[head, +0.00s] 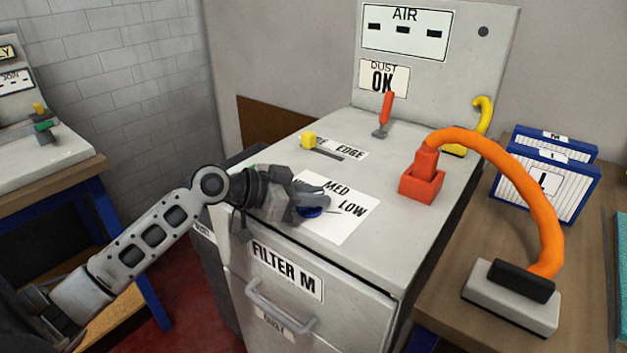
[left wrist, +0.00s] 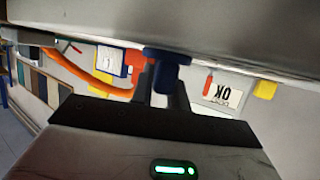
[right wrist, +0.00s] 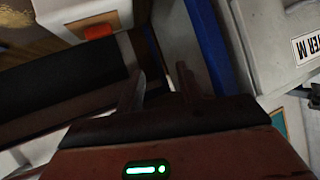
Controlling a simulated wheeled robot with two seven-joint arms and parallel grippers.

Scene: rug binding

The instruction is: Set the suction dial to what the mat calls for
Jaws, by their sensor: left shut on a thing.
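The blue suction dial (head: 311,213) sits on a white plate (head: 345,228) on top of the grey machine. The words MED and LOW show on the plate; lettering at its left is mostly hidden by my gripper. My left gripper (head: 305,203) is shut on the dial. The left wrist view shows the dial (left wrist: 168,62) between the fingers. Which word the dial points at is too small to tell. My right gripper (right wrist: 158,88) shows only in its wrist view, with fingers apart and nothing between them. I cannot identify the mat or its marking.
A red lever (head: 385,112), a yellow slider (head: 309,139) and a red hose socket (head: 422,184) stand on the machine top. An orange hose (head: 530,200) arches to a grey nozzle (head: 511,310) on the right bench, near filters (head: 541,187). A drawer marked FILTER M (head: 284,271) is below.

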